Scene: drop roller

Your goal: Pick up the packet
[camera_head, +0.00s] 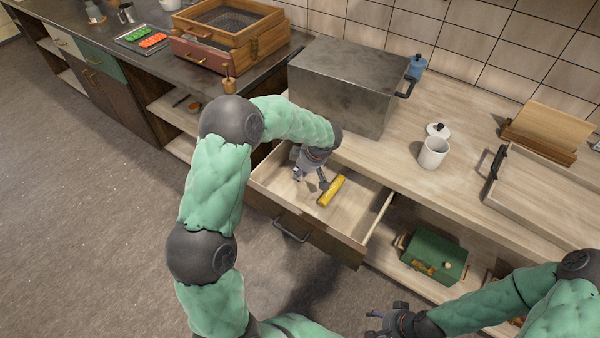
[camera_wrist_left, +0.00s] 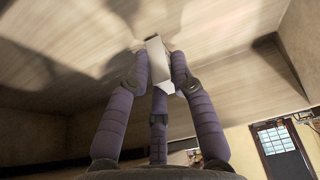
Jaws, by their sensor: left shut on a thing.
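My left gripper (camera_head: 309,176) is inside the open drawer (camera_head: 375,216), near its back left part. In the left wrist view its fingers (camera_wrist_left: 160,80) are shut on a small pale, box-like packet (camera_wrist_left: 158,58). In the head view the gripper mostly hides the packet.
A large dark metal box (camera_head: 340,88) stands on the counter behind the drawer. A green box (camera_head: 435,255) sits on the shelf below. The drawer walls stand close around my left gripper.

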